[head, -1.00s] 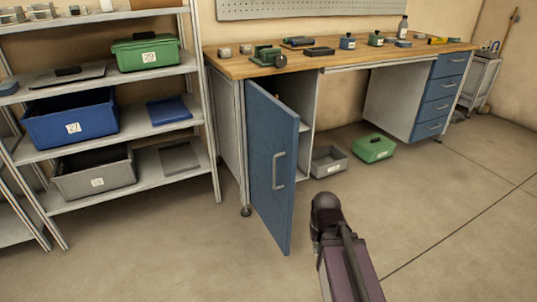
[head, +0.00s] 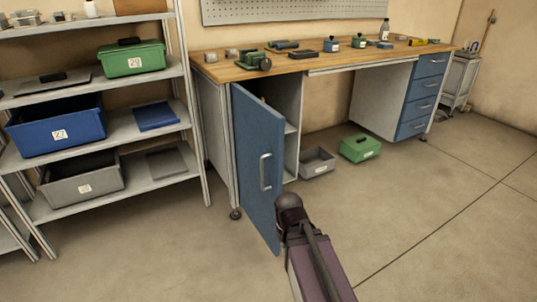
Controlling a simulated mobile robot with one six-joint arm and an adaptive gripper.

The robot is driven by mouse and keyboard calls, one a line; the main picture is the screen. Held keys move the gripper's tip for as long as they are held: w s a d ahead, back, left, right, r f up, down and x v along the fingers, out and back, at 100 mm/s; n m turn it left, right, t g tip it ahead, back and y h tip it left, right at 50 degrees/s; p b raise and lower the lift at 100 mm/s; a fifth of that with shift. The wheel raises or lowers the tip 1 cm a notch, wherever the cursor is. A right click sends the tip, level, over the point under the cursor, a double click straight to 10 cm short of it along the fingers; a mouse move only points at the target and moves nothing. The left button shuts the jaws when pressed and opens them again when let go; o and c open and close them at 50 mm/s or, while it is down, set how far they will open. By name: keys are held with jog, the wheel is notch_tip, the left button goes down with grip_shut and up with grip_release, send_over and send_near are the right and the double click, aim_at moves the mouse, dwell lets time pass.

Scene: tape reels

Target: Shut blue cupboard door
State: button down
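The blue cupboard door (head: 256,160) hangs open at the left end of the workbench. It swings out toward me, with its hinge side on the left. Its grey handle (head: 265,172) shows on the face toward me. Part of the cupboard's inside (head: 290,105) shows to the right of the door. My dark arm rises from the bottom of the head view and ends close to the door's lower right edge. Whether it touches the door, I cannot tell. My gripper's fingers are not visible.
A metal shelf (head: 150,187) with blue, green and grey boxes stands to the left. A grey bin (head: 317,162) and a green box (head: 360,148) lie on the floor under the workbench (head: 300,66). The floor on the right is clear.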

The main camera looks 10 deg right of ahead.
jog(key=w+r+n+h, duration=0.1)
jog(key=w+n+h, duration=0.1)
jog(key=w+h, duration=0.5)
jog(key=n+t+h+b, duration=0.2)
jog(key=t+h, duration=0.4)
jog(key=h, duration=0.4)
send_near(274, 152)
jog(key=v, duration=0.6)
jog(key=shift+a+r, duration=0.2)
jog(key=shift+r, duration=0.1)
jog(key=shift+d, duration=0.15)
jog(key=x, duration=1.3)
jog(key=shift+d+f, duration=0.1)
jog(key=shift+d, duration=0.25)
